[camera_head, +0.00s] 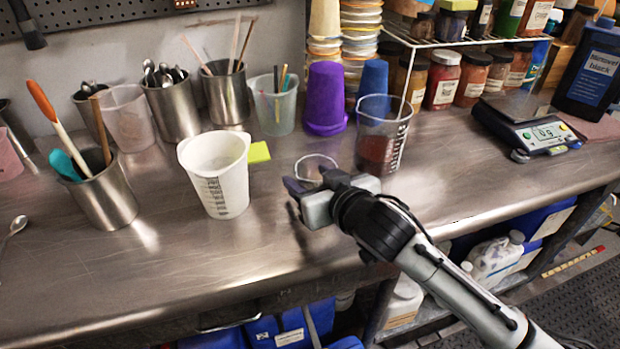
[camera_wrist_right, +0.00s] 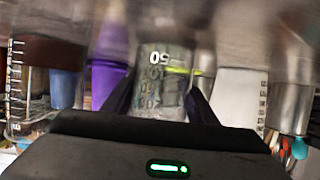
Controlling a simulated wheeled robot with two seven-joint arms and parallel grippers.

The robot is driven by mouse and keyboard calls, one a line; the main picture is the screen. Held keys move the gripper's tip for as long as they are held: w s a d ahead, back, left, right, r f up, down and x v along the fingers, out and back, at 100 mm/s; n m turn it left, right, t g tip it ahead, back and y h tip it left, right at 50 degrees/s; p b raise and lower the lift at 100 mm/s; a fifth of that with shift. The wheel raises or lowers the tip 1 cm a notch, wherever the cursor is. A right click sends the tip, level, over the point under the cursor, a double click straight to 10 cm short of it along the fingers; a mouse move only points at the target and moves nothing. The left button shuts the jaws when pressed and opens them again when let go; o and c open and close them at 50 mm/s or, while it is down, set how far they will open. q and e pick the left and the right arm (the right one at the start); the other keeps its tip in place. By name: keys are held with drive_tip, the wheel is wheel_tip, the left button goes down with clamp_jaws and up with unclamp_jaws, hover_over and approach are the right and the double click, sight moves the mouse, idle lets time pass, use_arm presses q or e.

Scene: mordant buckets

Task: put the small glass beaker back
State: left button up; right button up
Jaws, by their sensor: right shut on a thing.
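The small glass beaker (camera_head: 316,164) is clear and shows mainly as a pale rim in the head view, just beyond my right gripper (camera_head: 306,186). My right gripper is shut on it, low over the front middle of the steel bench. In the right wrist view the beaker (camera_wrist_right: 162,85) stands between the two dark fingers, with a white "50" mark on its wall. I cannot tell whether its base touches the bench. Its lower part is hidden by the gripper. My left gripper is not in view.
A white jug (camera_head: 219,178) stands left of the gripper and a beaker of dark red liquid (camera_head: 381,138) stands behind right. A yellow-green note (camera_head: 259,152), purple cup (camera_head: 326,98) and blue cup (camera_head: 373,80) are behind. A scale (camera_head: 535,132) is far right. The front bench is clear.

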drive_tip(key=shift+f, duration=0.15)
drive_tip(key=o, duration=1.1)
drive_tip(key=shift+s+r, duration=0.1)
drive_tip(key=shift+r, duration=0.2)
drive_tip(key=v, duration=1.1)
drive_tip(key=shift+s+d, duration=0.25)
drive_tip(key=shift+s, duration=0.1)
